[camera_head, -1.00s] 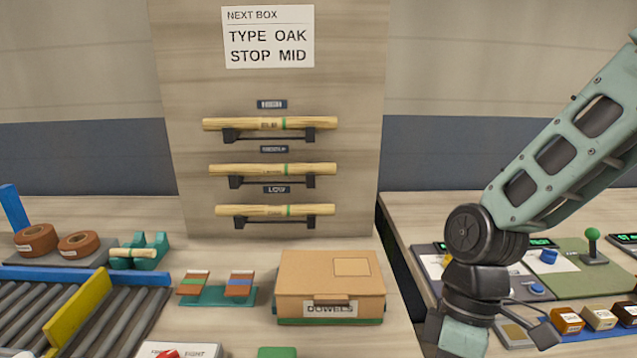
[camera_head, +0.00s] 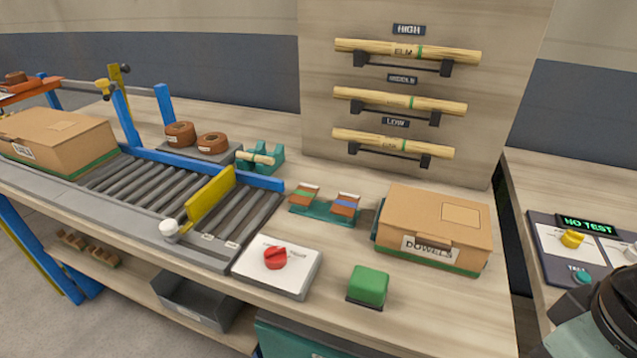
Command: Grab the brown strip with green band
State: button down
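The brown strip with a green band (camera_head: 303,193) leans in a small teal holder (camera_head: 322,212) on the bench, left of the dowels box. A second brown strip with a blue band (camera_head: 345,204) sits to its right in the same holder. The two strips are apart and both tilted. My gripper is out of view; only a dark and pale green part of my arm shows at the lower right corner, well to the right of the strips.
The closed dowels box (camera_head: 433,230) stands right of the holder. A white panel with a red knob (camera_head: 276,263) and a green block (camera_head: 368,287) are in front. The roller conveyor (camera_head: 160,185) with a yellow gate (camera_head: 210,198) lies to the left. Dowels (camera_head: 400,100) hang on the board behind.

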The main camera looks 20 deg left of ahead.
aim_at(304, 196)
jog(key=i+j, duration=0.1)
jog(key=j, duration=0.45)
jog(key=i+j, duration=0.1)
jog(key=j, duration=0.5)
jog(key=i+j, duration=0.1)
jog(key=j, duration=0.45)
jog(key=i+j, duration=0.1)
jog(key=j, duration=0.5)
